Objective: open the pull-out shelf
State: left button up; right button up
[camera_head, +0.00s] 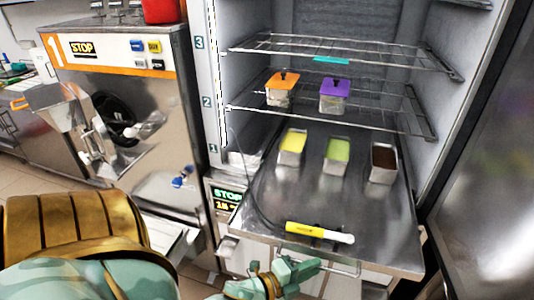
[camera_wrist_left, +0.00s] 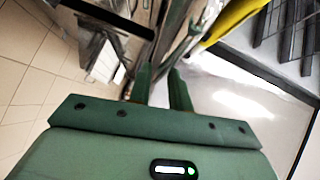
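The pull-out shelf (camera_head: 375,225) is a flat steel plate low in the open cabinet, with its front edge towards me. A thin bar handle (camera_head: 345,272) runs along its front. My left gripper (camera_head: 300,268) is at the left part of this handle, its green fingers overlapping the bar in the head view. In the left wrist view its two fingers (camera_wrist_left: 162,84) stand a small gap apart, pointing at the shelf front. Whether the bar lies between them is unclear. My right gripper is out of view.
The shelf carries a yellow-white probe (camera_head: 318,233) on a cable and tubs of yellow (camera_head: 291,148), green (camera_head: 337,155) and brown (camera_head: 383,162) contents. Wire racks (camera_head: 350,45) hang above. A batch freezer (camera_head: 110,70) stands left; the open door (camera_head: 485,150) is right.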

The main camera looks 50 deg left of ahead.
pick_arm(q)
jog(key=b+v, duration=0.1)
jog(key=v, duration=1.5)
jog(key=shift+w+a, duration=0.1)
jog(key=shift+w, duration=0.05)
jog(key=s+a+f+n+g+y, duration=0.2)
jog(key=s+f+n+g, duration=0.3)
jog(key=f, duration=0.6)
jog(key=s+a+f+n+g+y, duration=0.1)
jog(key=s+f+n+g+y, duration=0.1)
jog(key=s+f+n, duration=0.75)
jog(key=s+d+f+n+g+b, duration=0.1)
jog(key=s+d+f+g+b, duration=0.2)
jog(key=s+f, duration=0.55)
jog(key=s+d+f+g, duration=0.2)
jog(key=s+f+g, duration=0.3)
jog(key=f, duration=0.6)
jog(key=w+d+f, duration=0.2)
jog(key=w, duration=0.5)
jog(key=shift+b, duration=0.45)
jog(key=shift+f, duration=0.1)
